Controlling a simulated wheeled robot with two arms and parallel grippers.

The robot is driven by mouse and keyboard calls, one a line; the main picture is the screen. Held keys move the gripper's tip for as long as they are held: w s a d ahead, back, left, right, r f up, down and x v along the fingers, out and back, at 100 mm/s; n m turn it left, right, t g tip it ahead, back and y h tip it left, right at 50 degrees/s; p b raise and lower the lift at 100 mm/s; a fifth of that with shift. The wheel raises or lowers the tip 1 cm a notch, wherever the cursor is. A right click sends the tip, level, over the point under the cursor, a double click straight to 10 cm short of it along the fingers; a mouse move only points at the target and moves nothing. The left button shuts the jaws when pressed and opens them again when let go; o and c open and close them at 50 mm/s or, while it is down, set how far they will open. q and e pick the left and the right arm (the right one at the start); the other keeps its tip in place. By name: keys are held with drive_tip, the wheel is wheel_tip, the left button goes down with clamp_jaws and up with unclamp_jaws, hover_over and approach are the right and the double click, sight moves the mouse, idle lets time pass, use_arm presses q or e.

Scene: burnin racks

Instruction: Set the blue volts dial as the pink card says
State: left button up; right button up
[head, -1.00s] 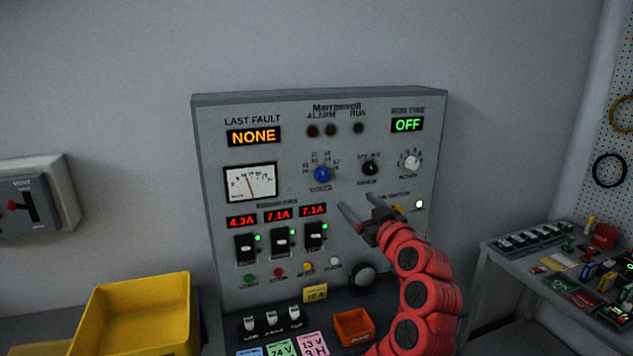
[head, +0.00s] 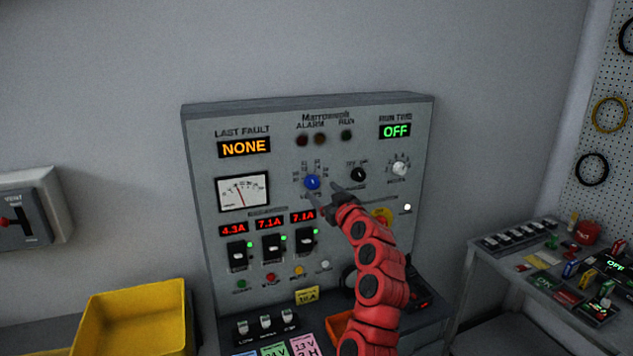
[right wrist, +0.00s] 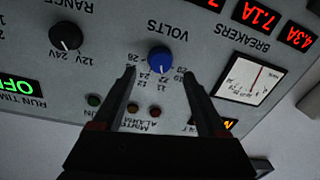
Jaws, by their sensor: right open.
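The blue volts dial (head: 312,182) is on the grey panel, right of the needle meter. In the right wrist view the blue dial (right wrist: 159,60) lies just beyond and between the fingertips, with numbers around it. My right gripper (head: 321,190) is open and empty in front of the panel, close to the dial; its spread fingers (right wrist: 159,76) also show in the right wrist view. I cannot tell whether they touch the dial. The pink card (head: 306,345) lies below the panel, reading "13 V" with a cut-off second line. My left gripper is out of view.
A black range knob (head: 358,174) and a grey knob (head: 400,168) sit right of the dial. Breaker switches (head: 272,247) are below. A yellow bin (head: 135,300) stands at left, and an orange tray (head: 338,326) is partly behind my arm.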

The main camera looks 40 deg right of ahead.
sight(314, 184)
drive_tip(key=w, duration=0.2)
drive_tip(key=w+p, duration=0.1)
drive_tip(key=shift+d+r, duration=0.15)
drive_tip(key=shift+d, duration=0.1)
drive_tip(key=shift+w+d+p, duration=0.15)
drive_tip(key=shift+w+p, duration=0.2)
drive_tip(key=shift+w, duration=0.5)
